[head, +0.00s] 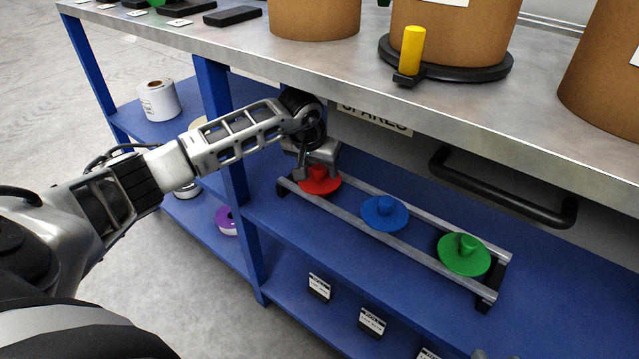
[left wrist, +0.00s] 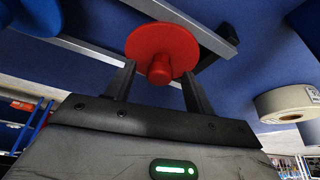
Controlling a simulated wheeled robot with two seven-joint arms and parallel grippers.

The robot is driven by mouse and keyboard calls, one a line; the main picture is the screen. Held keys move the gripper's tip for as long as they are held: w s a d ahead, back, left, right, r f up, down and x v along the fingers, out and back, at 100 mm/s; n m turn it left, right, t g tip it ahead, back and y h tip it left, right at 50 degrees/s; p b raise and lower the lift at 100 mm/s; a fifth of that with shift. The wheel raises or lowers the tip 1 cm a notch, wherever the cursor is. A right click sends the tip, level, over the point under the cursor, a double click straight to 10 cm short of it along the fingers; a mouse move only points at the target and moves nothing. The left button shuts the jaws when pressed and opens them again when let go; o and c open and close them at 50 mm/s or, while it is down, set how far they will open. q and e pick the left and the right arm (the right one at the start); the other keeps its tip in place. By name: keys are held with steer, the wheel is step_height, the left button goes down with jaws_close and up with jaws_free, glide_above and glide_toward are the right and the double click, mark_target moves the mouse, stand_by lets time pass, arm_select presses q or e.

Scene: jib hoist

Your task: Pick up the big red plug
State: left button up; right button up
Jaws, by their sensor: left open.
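The big red plug (head: 320,183) is a round disc with a knob on top, resting on the left end of a metal two-rail rack (head: 404,248) on the blue shelf. In the left wrist view the red plug (left wrist: 161,52) shows its disc, with its knob between my fingers. My left gripper (head: 309,176) is at the plug from above, its fingers (left wrist: 156,80) open on either side of the knob, with a gap on each side. The gripper partly hides the plug in the head view.
A blue plug (head: 384,213) and a green plug (head: 464,254) sit further right on the rack. The steel worktop (head: 330,60) overhangs the shelf. A black handle (head: 500,190) is behind the rack. A blue post (head: 222,130) stands beside my left arm.

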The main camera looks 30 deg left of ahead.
arm_select(q)
jaws_close()
arm_select(e)
steer(key=shift+s+f, duration=0.2)
